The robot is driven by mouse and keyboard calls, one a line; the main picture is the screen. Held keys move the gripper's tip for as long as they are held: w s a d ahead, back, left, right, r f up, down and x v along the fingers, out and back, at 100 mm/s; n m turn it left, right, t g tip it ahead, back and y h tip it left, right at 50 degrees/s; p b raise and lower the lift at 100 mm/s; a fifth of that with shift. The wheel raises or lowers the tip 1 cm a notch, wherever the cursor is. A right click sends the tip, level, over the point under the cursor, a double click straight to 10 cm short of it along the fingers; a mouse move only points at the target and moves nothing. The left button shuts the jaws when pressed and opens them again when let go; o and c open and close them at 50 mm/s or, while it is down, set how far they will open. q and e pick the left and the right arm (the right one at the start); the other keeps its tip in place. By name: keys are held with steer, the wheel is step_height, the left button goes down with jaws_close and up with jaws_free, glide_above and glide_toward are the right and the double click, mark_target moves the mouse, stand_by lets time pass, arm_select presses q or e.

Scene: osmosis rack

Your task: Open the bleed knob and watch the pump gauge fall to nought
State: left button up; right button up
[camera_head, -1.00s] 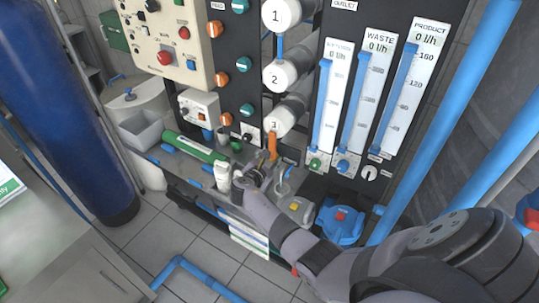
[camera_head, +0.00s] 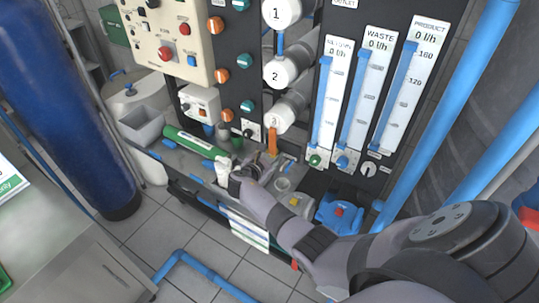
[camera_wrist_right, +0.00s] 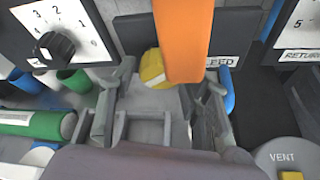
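A yellow knob (camera_wrist_right: 153,68) beside a partly covered label ending in "EED" shows in the right wrist view. My right gripper (camera_wrist_right: 160,105) has its two fingers spread, one on each side, with the knob just beyond and between them; I cannot tell whether they touch it. An orange lever (camera_wrist_right: 184,40) hangs in front and hides part of the knob and label; it also shows in the head view (camera_head: 272,140). In the head view my right gripper (camera_head: 265,163) is low at the rack, below the lever. I cannot make out a pump gauge. My left gripper is out of view.
A black selector knob (camera_wrist_right: 53,48) and a green cylinder (camera_wrist_right: 35,124) lie left of my right gripper. A lid marked "VENT" (camera_wrist_right: 282,158) is at lower right. Flow meters (camera_head: 365,90) stand right of the white housings (camera_head: 280,72).

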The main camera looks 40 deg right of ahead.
steer(key=shift+o, duration=0.9)
steer(key=v, duration=1.2)
